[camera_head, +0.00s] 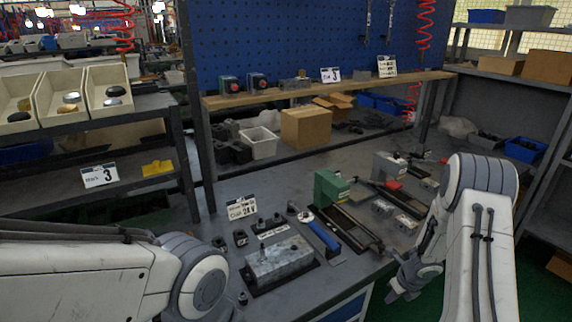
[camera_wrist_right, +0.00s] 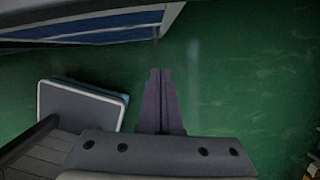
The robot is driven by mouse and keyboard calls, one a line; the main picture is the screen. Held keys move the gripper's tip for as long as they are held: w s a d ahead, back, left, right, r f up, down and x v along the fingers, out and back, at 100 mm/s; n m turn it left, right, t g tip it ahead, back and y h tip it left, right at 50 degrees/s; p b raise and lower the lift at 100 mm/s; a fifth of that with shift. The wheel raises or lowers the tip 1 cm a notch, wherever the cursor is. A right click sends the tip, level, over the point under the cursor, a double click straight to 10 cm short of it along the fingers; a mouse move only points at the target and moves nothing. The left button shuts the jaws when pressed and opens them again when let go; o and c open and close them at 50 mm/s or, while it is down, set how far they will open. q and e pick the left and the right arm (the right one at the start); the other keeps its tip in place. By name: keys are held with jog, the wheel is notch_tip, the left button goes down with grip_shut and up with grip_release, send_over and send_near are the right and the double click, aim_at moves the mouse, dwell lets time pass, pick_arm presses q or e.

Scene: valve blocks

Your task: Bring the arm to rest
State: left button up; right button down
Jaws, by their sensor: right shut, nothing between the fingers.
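My right arm comes in at the right of the head view and bends down, with its gripper (camera_head: 398,290) low beside the workbench's front right edge, over the green floor. In the right wrist view the two fingers of this gripper (camera_wrist_right: 160,80) lie together, shut and empty, with green floor behind them. My left arm shows at the lower left of the head view, with its joint near the bench's front left. The left gripper is out of the picture.
The workbench (camera_head: 290,165) holds a grey metal block (camera_head: 278,262), a green-headed vise (camera_head: 330,188) and a blue-handled tool (camera_head: 323,236). The bench's blue drawer front (camera_wrist_right: 85,32) is close to the right gripper. Green floor (camera_wrist_right: 240,80) is clear around its fingers.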

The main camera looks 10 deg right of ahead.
jog(key=w+a+r+m+t+h, duration=0.1)
jog(key=w+a+r+m, duration=0.1)
jog(key=a+r+m, duration=0.4)
jog(key=w+a+r+m+t+h, duration=0.1)
jog(key=w+a+r+m+h, duration=0.15)
jog(key=r, duration=0.45)
jog(key=s+a+r+m, duration=0.3)
jog(key=a+r+m, duration=0.4)
jog(key=a+m, duration=0.1)
jog(key=s+a+r+m+g+y, duration=0.1)
jog(key=s+a+r+m, duration=0.1)
jog(key=s+a+m, duration=0.3)
jog(key=s+a+r+m+g+y, duration=0.1)
jog(key=s+a+m, duration=0.4)
jog(key=s, duration=0.8)
jog(key=s+a+r+m+g+y, duration=0.2)
jog(key=s+a+m, duration=0.3)
jog(key=s, duration=0.4)
jog(key=shift+s+a+r+g, duration=0.25)
jog(key=shift+s+r+g, duration=0.2)
jog(key=shift+r, duration=0.45)
